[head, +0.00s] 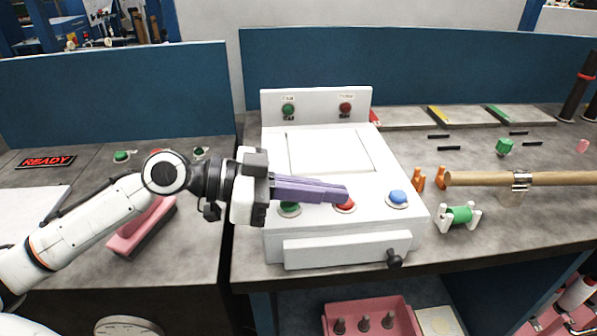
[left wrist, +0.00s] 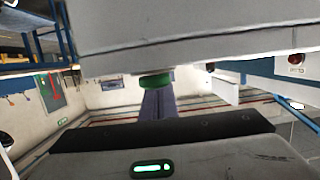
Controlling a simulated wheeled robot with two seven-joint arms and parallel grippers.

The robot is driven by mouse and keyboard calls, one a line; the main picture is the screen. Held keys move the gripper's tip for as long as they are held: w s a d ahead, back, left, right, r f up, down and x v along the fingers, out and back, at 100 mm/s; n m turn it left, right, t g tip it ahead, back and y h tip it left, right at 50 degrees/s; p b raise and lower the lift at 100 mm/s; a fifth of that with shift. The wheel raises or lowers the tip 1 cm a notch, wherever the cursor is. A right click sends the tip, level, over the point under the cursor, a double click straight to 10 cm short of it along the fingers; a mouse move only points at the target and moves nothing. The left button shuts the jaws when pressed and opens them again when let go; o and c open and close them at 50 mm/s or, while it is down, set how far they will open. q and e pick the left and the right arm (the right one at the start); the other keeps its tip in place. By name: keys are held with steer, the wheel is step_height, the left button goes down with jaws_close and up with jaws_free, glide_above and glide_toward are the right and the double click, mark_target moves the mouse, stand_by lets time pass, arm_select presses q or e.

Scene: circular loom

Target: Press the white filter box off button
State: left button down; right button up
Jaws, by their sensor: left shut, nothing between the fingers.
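The white filter box (head: 345,228) stands on the grey workbench in the head view. Its front ledge carries a green button (head: 289,209), a red button (head: 345,206) and a blue button (head: 397,198). My left gripper (head: 344,194) is shut and empty, its purple fingertips over the red button and partly covering it. I cannot tell whether they touch it. My right gripper is not in view.
A back panel on the box holds another green button (head: 288,109) and red button (head: 345,108). A drawer with a black knob (head: 394,259) is below. A wooden rod (head: 545,178) and green spool (head: 460,215) are at right. A pink holder (head: 140,228) lies left, near my arm.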

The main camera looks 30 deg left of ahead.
arm_select(q)
step_height(320, 180, up, 4)
steer(key=shift+f+p, duration=0.25)
steer(key=shift+p, duration=0.95)
steer(key=b+v, duration=0.2)
steer(key=v, duration=0.3)
steer(key=shift+f+b, duration=0.15)
steer(key=shift+b, duration=0.15)
steer(key=v, duration=0.2)
steer(key=b+v, duration=0.1)
steer(key=v, duration=0.1)
steer(key=shift+r, duration=0.25)
steer(key=shift+s+a+r, duration=0.2)
steer(key=shift+s+a, duration=0.15)
steer(key=shift+a, duration=0.05)
